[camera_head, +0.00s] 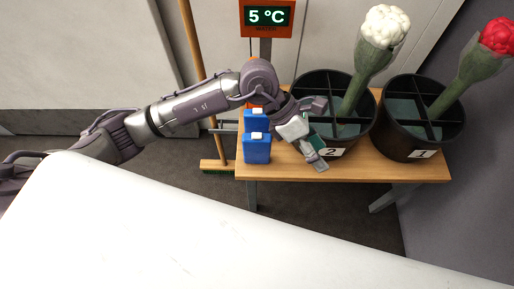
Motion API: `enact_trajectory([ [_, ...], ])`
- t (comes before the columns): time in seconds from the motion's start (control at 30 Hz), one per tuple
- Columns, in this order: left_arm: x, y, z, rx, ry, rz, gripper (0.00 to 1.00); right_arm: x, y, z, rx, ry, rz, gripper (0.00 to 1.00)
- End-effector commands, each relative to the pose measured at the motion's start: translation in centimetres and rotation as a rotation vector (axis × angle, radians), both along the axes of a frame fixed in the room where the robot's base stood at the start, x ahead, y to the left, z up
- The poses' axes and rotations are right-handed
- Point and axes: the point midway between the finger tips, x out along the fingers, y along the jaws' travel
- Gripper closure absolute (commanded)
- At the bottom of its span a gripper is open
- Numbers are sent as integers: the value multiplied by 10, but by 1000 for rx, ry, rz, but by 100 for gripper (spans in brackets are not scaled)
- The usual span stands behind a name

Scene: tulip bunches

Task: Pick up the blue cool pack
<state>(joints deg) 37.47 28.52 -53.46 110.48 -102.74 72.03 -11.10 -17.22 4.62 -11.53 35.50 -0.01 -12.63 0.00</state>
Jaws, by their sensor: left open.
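Two blue cool packs with white caps stand at the left end of the wooden bench. The front blue cool pack (257,151) is in plain view near the bench's front left corner. The rear blue cool pack (256,121) stands just behind it, partly hidden by my arm. My left gripper (320,136) is open, to the right of the packs, in front of the black bucket marked 2 (308,88). It appears empty and apart from the packs. My right gripper does not show.
The bucket holds a white flower (386,27). A bucket marked 1 (407,148) with a red flower (497,37) stands at the right. A display reading 5 °C (267,17) rises behind the bench (400,172). A broom (195,58) leans at the left.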

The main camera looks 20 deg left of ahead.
Motion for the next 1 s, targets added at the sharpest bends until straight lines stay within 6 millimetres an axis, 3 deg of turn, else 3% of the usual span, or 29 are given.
enact_trajectory([
  [0.03, 16, 30, -17, 170, -55, -25, 38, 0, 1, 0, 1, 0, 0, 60],
  [0.13, 40, 88, -36, 459, -120, -50, 38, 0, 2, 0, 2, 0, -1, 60],
  [0.2, 52, 119, -39, 603, -144, -52, 38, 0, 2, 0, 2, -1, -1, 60],
  [0.3, 62, 147, -39, 729, -159, -49, 38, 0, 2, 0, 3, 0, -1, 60],
  [0.47, 64, 158, -57, 782, -157, -47, 38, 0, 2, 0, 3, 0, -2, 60],
  [0.7, 64, 157, -104, 777, -158, -47, 38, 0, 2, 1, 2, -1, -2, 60],
  [1.0, 64, 157, -130, 774, -159, -48, 38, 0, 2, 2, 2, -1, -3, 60],
])
